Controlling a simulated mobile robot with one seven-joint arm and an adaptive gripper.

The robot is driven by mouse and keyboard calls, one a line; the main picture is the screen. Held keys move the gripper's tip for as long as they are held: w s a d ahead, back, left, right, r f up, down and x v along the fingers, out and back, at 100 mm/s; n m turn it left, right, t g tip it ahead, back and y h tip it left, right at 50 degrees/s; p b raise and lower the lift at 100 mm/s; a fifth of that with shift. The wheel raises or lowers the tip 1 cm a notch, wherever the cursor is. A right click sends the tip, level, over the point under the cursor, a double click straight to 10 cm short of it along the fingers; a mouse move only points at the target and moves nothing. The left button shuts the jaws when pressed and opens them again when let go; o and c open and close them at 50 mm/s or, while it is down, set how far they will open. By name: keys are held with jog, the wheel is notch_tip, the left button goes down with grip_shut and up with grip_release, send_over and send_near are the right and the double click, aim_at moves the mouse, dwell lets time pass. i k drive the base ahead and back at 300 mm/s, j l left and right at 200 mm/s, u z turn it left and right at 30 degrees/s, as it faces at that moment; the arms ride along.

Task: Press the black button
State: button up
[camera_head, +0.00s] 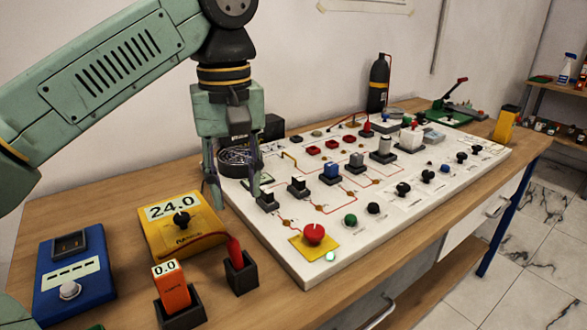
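A small round black button (374,208) stands on the white panel (290,258) near its front edge, just right of a green button (350,221). My gripper (236,192) points down over the panel's left end, well to the left of the black button and apart from it. Its fingers look spread, with nothing seen held between them. The gripper hides part of the panel's back left corner and a dark round item behind it.
A red mushroom button (314,233) on a yellow plate stands at the panel's front corner. Several black knobs, such as this one (403,188), line the front edge. A yellow meter (180,222), a blue box (72,275) and an orange tester (172,286) stand left on the wooden table.

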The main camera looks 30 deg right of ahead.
aim_at(373, 207)
jog(key=z, duration=1.4)
